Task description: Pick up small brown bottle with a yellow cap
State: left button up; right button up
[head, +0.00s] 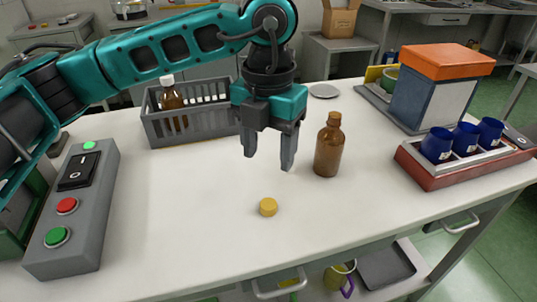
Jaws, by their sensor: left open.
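A small brown bottle (328,150) stands upright on the white table, right of the middle. Its neck is open and no cap sits on it. A yellow cap (268,207) lies apart on the table, nearer the front. My left gripper (268,162) points down above the table, just left of the bottle and behind the yellow cap in the picture. Its two fingers are apart with nothing between them. My right gripper is out of view.
A grey crate (160,128) at the back left holds a brown bottle with a white cap (171,100). A control box (97,200) stands left. A red tray (440,177) with blue cups (466,138) and an orange-topped machine (435,90) stand right. The front middle is clear.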

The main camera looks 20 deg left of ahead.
aim_at(331, 140)
jog(key=k, duration=1)
